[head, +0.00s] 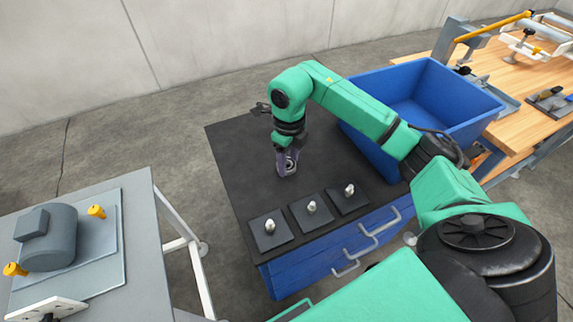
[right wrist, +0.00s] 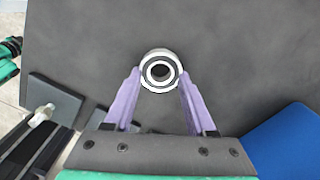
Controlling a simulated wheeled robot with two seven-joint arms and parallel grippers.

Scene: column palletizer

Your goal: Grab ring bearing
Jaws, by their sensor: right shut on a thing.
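The ring bearing (right wrist: 161,70) is a silver ring with a dark centre hole. In the right wrist view it sits between the tips of the purple fingers of my right gripper (right wrist: 160,83), which is shut on it. In the head view the bearing (head: 288,166) shows at the fingertips of my right gripper (head: 286,165), over the black mat on the workbench. I cannot tell whether it touches the mat. My left gripper is not in view.
Three dark square plates with silver pegs (head: 311,208) line the front of the black top (head: 235,150). A blue bin (head: 428,75) stands at the right, behind my arm. A grey table (head: 140,225) with a motor-like part (head: 50,240) is at the left.

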